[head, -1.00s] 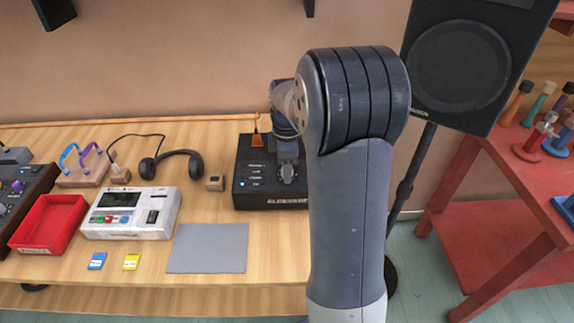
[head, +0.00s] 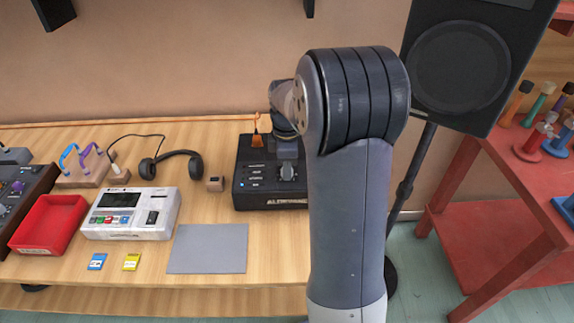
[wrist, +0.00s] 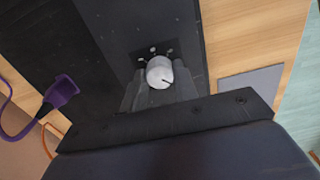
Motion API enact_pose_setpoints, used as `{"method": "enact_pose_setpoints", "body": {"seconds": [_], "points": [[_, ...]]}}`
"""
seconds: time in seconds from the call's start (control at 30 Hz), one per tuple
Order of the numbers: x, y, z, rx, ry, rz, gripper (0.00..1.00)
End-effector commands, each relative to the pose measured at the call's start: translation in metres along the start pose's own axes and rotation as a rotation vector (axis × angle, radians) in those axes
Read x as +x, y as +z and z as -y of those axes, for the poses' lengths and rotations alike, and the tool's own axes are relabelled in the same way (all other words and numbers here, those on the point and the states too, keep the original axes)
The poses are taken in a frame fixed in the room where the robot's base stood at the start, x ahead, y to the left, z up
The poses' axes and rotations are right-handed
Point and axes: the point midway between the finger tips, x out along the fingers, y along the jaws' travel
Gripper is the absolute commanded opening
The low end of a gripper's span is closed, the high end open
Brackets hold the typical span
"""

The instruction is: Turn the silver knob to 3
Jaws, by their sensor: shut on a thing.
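The silver knob (wrist: 160,72) shows in the wrist view as a pale round cap with a short dark pointer line, angled toward the lower right of that picture. Several small light marks sit around its far side; I cannot read their numbers. It stands on the black box (head: 250,172) at the right of the bench. My gripper (wrist: 161,88) is shut on the knob, with one finger on each side. In the head view my gripper (head: 288,173) is low over the box, and my arm hides the box's right part and the knob.
A purple plug (wrist: 62,91) and an orange plug (head: 257,139) are at the box's far side. A grey mat (head: 208,248), a white device (head: 131,213), headphones (head: 172,160) and a red tray (head: 48,224) lie to the left. A speaker (head: 470,65) stands right.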

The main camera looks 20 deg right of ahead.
Motion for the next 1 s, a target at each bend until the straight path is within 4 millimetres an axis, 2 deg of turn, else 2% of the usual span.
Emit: {"method": "enact_pose_setpoints", "body": {"seconds": [0.37, 1.0], "points": [[-0.0016, -0.0001, 0.0002, 0.216, -0.001, 0.000, 0.05], [-0.0013, -0.0001, -0.0002, 0.821, 0.000, 0.000, 0.05]]}}
